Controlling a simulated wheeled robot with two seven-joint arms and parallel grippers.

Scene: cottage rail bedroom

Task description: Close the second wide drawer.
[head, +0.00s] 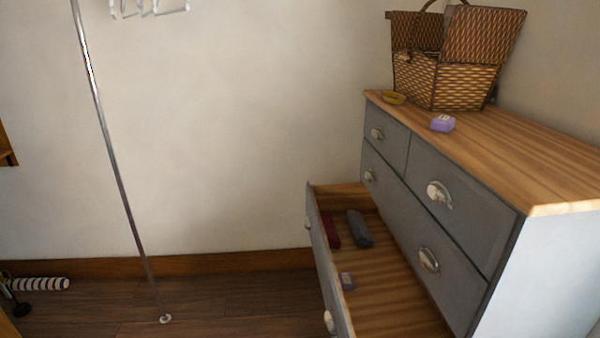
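A grey dresser (395,192) with a wooden top stands at the right. Its second wide drawer (323,268), below the first wide drawer (402,220), is pulled well out to the left. The open drawer's front has two pale knobs, and its wooden inside shows. The drawer's near end is cut off by the bottom edge of the picture. Neither of my grippers is in view.
On the dresser top stand an open wicker basket (448,82), a yellow dish (394,98) and a purple box (442,123). A thin metal pole (115,165) stands at the left. A striped roll (40,284) lies at the lower left. The floor between pole and drawer is clear.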

